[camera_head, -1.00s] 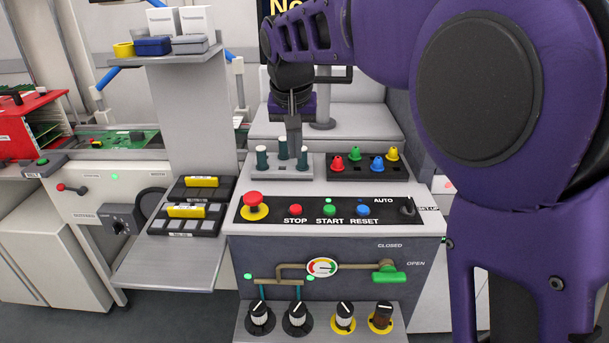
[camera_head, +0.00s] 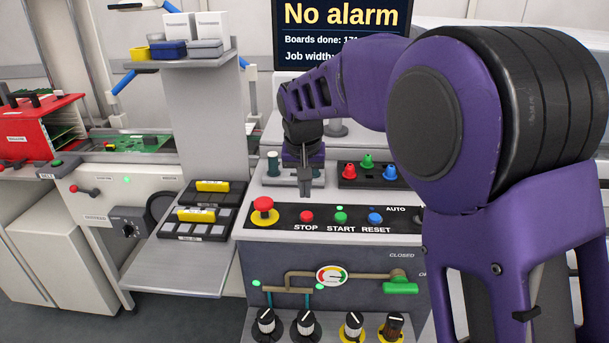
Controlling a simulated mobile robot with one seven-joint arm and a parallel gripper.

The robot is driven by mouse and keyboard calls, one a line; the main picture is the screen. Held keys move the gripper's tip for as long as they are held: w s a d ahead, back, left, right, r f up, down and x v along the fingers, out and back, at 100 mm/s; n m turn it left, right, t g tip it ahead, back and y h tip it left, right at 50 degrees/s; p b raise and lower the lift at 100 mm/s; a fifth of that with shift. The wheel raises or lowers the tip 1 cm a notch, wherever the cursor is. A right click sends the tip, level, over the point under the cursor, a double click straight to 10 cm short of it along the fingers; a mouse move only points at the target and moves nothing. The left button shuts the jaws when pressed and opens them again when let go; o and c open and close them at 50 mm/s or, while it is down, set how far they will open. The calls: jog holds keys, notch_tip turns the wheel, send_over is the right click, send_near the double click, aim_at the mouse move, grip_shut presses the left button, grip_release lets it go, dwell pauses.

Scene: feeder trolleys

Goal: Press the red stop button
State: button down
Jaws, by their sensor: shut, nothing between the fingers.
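The red stop button (camera_head: 306,216) is a small round button above the STOP label on the black control strip (camera_head: 285,227). My gripper (camera_head: 306,195) points down with its fingers shut and empty. In the picture its fingertips are just above the stop button. I cannot tell the exact gap, but the whole button still shows. The green START button (camera_head: 341,217) and blue RESET button (camera_head: 375,218) are to its right.
A red mushroom knob on a yellow base (camera_head: 263,210) stands left of the stop button. Dark green pegs (camera_head: 273,164) and coloured cones (camera_head: 367,161) stand behind my gripper. The screen (camera_head: 340,35) reads "No alarm". A green-handled lever (camera_head: 400,287) is below.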

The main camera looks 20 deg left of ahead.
aim_at(306, 213)
jog(key=x, duration=0.2)
jog(key=s+x, duration=0.1)
jog(key=x, duration=0.1)
jog(key=shift+w+d+f+b, duration=0.1)
jog(key=shift+d+f+b, duration=0.15)
jog(key=shift+f, duration=0.3)
